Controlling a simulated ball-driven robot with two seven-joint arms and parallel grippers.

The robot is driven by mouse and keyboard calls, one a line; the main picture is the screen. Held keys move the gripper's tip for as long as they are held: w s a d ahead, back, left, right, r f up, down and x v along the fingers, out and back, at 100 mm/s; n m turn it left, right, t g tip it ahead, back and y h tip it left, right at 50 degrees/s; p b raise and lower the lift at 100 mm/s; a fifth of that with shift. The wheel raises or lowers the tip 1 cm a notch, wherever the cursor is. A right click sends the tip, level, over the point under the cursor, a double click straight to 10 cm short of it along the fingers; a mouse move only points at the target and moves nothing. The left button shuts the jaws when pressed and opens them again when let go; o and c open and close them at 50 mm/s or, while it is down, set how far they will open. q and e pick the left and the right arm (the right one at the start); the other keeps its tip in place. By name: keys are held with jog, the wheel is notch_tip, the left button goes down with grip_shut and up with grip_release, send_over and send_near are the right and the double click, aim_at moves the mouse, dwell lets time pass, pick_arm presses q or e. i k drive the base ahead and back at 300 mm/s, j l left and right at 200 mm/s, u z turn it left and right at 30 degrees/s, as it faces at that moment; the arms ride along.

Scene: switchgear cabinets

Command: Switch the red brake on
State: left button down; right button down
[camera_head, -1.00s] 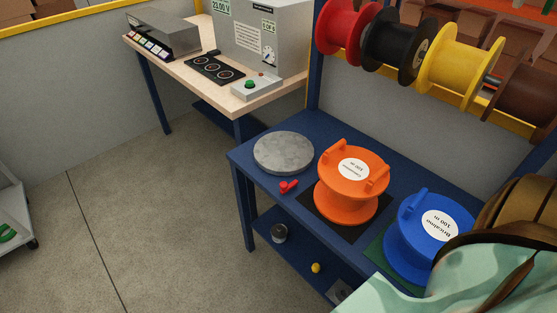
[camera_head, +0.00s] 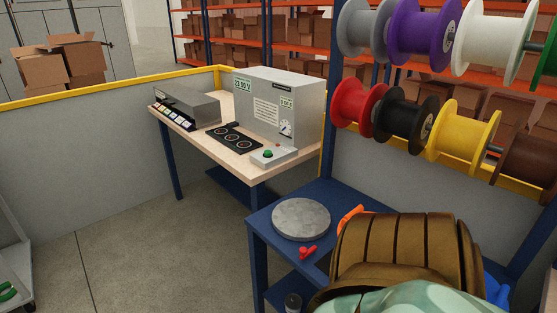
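A small red lever, which looks like the red brake (camera_head: 308,253), sits at the near edge of the blue bench (camera_head: 262,222). It is just in front of a round grey disc (camera_head: 301,219). The lever is small, and its exact setting is hard to tell. An orange spool (camera_head: 349,217) shows only as a sliver behind a large brown ribbed shape in the foreground. A bit of the blue spool (camera_head: 497,291) shows at the lower right. Neither of my grippers is in view.
Left of the bench stands a wooden-topped table (camera_head: 250,171) with a grey meter box (camera_head: 300,95) and a green button (camera_head: 268,154). Coloured spools, including a yellow one (camera_head: 457,130), hang above the bench.

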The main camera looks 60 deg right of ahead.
aim_at(304, 253)
jog(key=j, duration=0.2)
jog(key=z, duration=0.45)
jog(key=k+z, duration=0.1)
jog(key=z, duration=0.8)
jog(key=k+z, duration=0.1)
jog(key=z, duration=0.8)
